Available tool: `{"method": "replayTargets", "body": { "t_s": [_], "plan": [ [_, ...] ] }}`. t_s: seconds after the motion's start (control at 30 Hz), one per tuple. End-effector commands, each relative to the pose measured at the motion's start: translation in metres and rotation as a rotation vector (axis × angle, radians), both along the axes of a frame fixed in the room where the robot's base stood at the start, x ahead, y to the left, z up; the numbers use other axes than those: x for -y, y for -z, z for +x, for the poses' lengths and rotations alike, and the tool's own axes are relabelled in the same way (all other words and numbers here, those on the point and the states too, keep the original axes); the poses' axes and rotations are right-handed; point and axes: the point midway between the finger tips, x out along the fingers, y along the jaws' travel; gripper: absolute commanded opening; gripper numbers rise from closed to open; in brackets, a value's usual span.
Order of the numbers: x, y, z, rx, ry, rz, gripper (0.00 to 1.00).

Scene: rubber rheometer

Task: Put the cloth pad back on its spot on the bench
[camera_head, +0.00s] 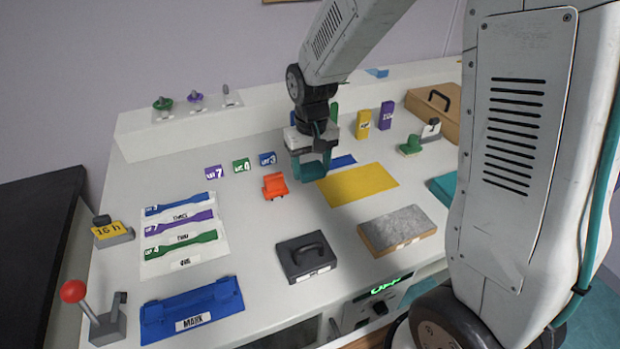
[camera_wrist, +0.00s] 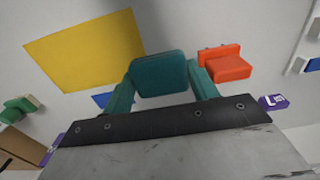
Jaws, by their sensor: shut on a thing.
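My gripper (camera_head: 311,160) is over the back middle of the white bench (camera_head: 262,225), just left of a yellow mat (camera_head: 360,186). In the wrist view, its two teal fingers (camera_wrist: 160,84) are shut on a dark teal, rounded pad (camera_wrist: 159,70), which looks like the cloth pad. In the head view the pad is hard to tell from the teal fingers. It appears above the bench top, but how far is unclear. The yellow mat also shows in the wrist view (camera_wrist: 85,50), bare and apart from the pad. I cannot tell which bench area is the pad's spot.
An orange block (camera_head: 274,186) stands close left of my gripper. A blue strip (camera_head: 342,161) lies behind the mat. A grey-topped block (camera_head: 398,229) and a black handled block (camera_head: 306,256) stand in front. Yellow (camera_head: 363,124) and purple (camera_head: 386,115) blocks stand behind right.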

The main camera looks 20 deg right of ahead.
Motion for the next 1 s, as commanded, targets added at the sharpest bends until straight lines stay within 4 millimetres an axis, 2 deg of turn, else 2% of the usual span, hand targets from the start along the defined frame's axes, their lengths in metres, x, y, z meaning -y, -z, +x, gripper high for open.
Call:
{"method": "replayTargets", "body": {
  "t_s": [0.33,0.9,0.93,1.0],
  "plan": [
    [-0.001,0.039,-0.001,-0.002,-0.002,0.000,0.40],
    [-0.001,0.050,0.000,0.000,-0.002,0.000,0.40],
    [-0.001,0.049,0.000,0.001,-0.002,0.000,0.64],
    [-0.001,0.049,0.000,0.001,-0.002,0.000,0.80]
  ]
}}
